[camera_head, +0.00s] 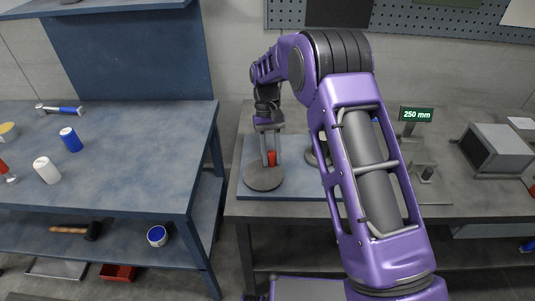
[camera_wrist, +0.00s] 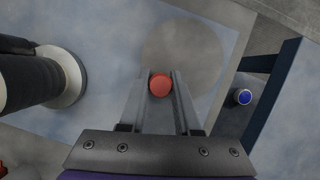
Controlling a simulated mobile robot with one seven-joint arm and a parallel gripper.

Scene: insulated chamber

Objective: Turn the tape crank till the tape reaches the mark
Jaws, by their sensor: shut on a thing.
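My gripper (camera_head: 269,155) is shut on the red crank knob (camera_head: 272,158), which stands over a round grey disc (camera_head: 262,180) on the right-hand bench. In the wrist view the knob (camera_wrist: 160,85) sits between the two fingers, with the grey disc (camera_wrist: 193,52) behind it. A dark roll with a pale rim (camera_wrist: 72,78) stands at the left of the wrist view. In the head view a round part (camera_head: 313,158) beside the disc is mostly hidden by my arm. A small display (camera_head: 417,115) reads 250 mm. I cannot make out the tape or the mark.
A grey box-shaped device (camera_head: 495,150) stands at the right of the bench. A gap separates the table from the bench.

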